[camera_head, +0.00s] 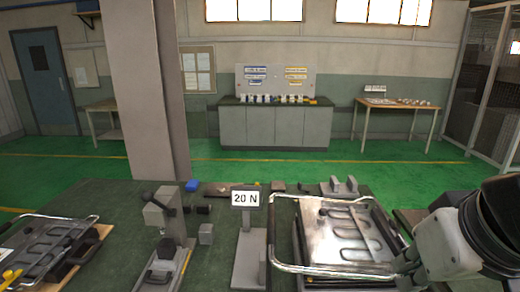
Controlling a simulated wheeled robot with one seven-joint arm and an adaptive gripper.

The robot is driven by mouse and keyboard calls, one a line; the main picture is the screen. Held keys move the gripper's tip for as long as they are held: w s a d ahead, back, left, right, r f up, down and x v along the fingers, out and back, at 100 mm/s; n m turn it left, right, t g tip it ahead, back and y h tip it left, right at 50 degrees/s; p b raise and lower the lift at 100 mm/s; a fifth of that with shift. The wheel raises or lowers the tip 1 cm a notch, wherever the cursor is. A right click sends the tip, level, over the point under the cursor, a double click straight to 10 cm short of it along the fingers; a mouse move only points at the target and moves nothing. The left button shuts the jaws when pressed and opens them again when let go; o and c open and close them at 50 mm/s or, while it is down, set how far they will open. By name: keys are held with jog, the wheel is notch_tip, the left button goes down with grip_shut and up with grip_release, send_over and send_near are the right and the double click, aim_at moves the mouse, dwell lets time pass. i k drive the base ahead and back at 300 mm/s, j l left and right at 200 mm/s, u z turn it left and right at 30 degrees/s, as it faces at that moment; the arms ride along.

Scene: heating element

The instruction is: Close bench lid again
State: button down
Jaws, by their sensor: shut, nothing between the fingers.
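A shiny metal plate unit with a bent tube rail (272,232) around it lies on the right of the bench; it looks like the bench lid, but I cannot tell for certain. Its plate (325,234) carries a looped, heating-element-like shape, and darker layers show beneath its edge. My gripper (402,267) is at the near right corner of this unit, close to the rail. It is shut with nothing held. Its fingertips are small and partly hidden, and I cannot tell whether they touch the rail.
A similar unit with a tube rail (52,244) lies at the bench's left. Between them stand a grey lever device (165,225) and a "20 N" sign (245,198) on a stand. Small blocks line the back edge. A pillar (145,90) rises behind the bench.

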aim_at(350, 243)
jog(key=i+j, duration=0.8)
jog(key=j, duration=0.15)
jog(key=l+z, duration=0.05)
